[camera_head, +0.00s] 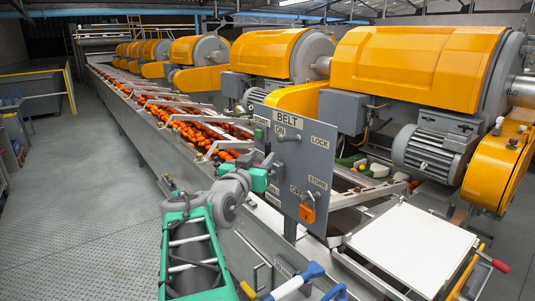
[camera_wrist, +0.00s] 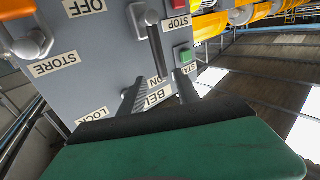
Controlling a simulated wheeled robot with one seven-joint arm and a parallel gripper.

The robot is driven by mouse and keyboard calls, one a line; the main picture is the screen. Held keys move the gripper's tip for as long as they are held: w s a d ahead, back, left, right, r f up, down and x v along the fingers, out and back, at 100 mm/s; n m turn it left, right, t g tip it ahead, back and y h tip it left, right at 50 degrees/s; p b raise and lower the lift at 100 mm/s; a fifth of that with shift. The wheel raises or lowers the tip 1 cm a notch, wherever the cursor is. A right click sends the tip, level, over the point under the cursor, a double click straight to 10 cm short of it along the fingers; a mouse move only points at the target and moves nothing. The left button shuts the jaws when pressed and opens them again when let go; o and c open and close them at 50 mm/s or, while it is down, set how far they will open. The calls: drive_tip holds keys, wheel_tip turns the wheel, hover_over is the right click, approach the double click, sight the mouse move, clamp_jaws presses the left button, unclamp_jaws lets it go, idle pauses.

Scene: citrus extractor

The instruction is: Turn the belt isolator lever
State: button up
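The grey belt isolator panel (camera_head: 300,160) stands beside the conveyor in the head view, with BELT, ON, OFF, LOCK and STORE labels. In the wrist view the panel (camera_wrist: 90,55) appears upside down. The dark grey lever (camera_wrist: 156,45) runs from its round hub toward the ON label (camera_wrist: 154,82). My gripper (camera_head: 270,172) is in front of the panel's left part. In the wrist view my gripper (camera_wrist: 160,80) is open, with one dark finger on each side of the lever's outer end. Gaps show beside the lever; whether either finger touches it cannot be told.
An orange padlock (camera_head: 307,212) hangs low on the panel near STORE. A green button (camera_wrist: 185,55) and a red button (camera_wrist: 168,4) sit beside the lever. Orange machines (camera_head: 410,60) stand behind, with a white-topped table (camera_head: 410,245) at right. The floor (camera_head: 90,200) at left is clear.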

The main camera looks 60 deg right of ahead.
sight(266, 150)
drive_tip(key=d, duration=0.2)
drive_tip(key=d+p, duration=0.1)
drive_tip(key=d, duration=0.1)
drive_tip(key=w+d+p, duration=0.1)
drive_tip(key=d, duration=0.2)
drive_tip(key=shift+c, duration=0.6)
drive_tip(key=shift+w, duration=0.1)
clamp_jaws()
idle(0.5)
